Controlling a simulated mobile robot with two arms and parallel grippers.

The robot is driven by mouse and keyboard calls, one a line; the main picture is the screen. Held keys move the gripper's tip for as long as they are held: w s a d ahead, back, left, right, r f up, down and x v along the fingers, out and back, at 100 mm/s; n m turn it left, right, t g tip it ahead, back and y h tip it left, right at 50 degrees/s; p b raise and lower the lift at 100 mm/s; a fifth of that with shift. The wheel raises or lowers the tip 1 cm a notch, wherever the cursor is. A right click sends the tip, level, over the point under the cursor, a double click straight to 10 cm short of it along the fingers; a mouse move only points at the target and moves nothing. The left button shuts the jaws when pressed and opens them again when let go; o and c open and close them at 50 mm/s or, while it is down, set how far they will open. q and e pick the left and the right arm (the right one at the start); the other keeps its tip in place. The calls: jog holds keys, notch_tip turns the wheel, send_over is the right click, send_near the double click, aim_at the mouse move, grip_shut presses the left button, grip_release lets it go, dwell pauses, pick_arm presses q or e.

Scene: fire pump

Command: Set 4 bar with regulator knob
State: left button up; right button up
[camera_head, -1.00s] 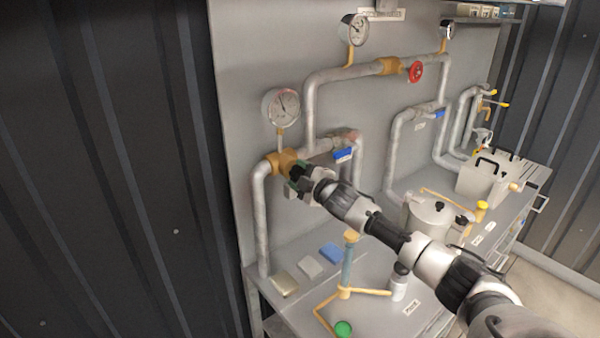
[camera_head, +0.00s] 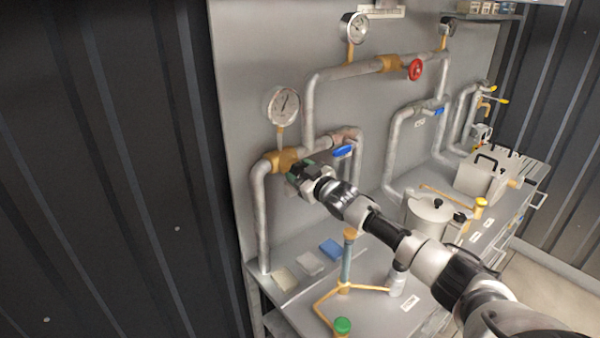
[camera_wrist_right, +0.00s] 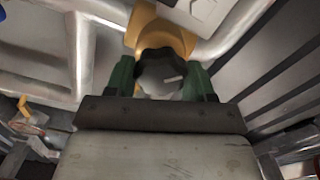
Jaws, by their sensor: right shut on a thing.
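The regulator knob is dark and lobed, and shows between the green fingers in the right wrist view (camera_wrist_right: 160,72). It sits in front of the brass regulator body (camera_head: 281,160) on the left pipe. My right gripper (camera_head: 296,176) is shut on the knob; in the head view the gripper mostly hides it. The round white gauge (camera_head: 284,105) stands on a short stem above the regulator. Its needle points up and slightly right; the numbers are too small to read. My left gripper is not in view.
A blue lever valve (camera_head: 343,152) is close to the right of my gripper. A red handwheel (camera_head: 415,69) and a second gauge (camera_head: 354,27) are higher up.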

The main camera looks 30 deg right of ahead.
jog(key=shift+f+m, duration=0.15)
jog(key=shift+m, duration=0.25)
jog(key=o, duration=0.9)
jog(key=shift+s+d+b, duration=0.15)
jog(key=shift+s+b, duration=0.5)
jog(key=shift+s, duration=1.15)
jog(key=shift+s+d+b, duration=0.15)
jog(key=shift+s+b, duration=0.55)
jog(key=shift+s, duration=1.1)
jog(key=shift+s+d+b, duration=0.15)
jog(key=shift+s+b, duration=0.5)
jog(key=shift+s, duration=1.15)
